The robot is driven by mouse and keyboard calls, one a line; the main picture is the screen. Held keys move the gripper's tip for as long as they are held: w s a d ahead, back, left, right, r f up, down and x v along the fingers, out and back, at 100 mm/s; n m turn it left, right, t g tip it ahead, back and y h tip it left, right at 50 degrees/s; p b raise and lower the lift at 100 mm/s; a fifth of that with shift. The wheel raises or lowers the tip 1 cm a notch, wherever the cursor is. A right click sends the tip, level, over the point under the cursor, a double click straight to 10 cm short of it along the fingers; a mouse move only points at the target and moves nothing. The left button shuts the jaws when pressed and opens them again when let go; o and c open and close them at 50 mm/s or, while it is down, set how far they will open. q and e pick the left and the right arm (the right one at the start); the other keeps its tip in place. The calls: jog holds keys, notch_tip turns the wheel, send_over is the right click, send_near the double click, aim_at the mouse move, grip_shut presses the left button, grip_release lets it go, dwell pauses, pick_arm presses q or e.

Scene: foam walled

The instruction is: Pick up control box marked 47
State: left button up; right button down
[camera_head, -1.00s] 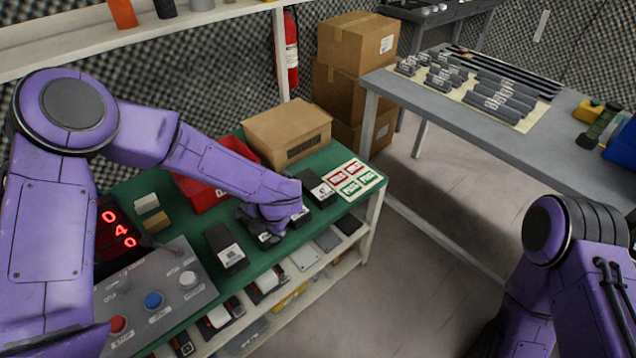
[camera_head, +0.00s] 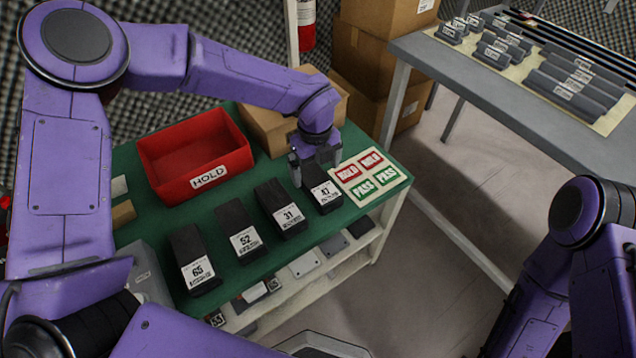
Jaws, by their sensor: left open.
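The control box marked 47 (camera_head: 324,193) is a black block with a white label. It stands at the right end of a row on the green bench top (camera_head: 262,262). My left gripper (camera_head: 313,172) points down at its rear part, open, with a finger on the left side of the box and the other near its right side. I cannot tell whether the fingers touch it. Beside it to the left stand similar boxes marked 31 (camera_head: 282,208), 52 (camera_head: 239,232) and 65 (camera_head: 193,262). My right gripper is out of view; only my right arm shows.
A red HOLD bin (camera_head: 196,150) and a cardboard box (camera_head: 268,128) stand behind the row. A sheet of HOLD and PASS labels (camera_head: 372,177) lies right of box 47. A grey table (camera_head: 500,85) with dark parts is at the upper right. Open floor lies between.

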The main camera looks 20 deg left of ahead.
aim_at(317, 180)
pick_arm(q)
jog(key=f, duration=0.5)
jog(key=shift+w+d+f, duration=0.1)
jog(key=shift+w+f, duration=0.1)
jog(key=shift+f, duration=0.1)
jog(key=c, duration=1.3)
jog(key=shift+r, duration=0.1)
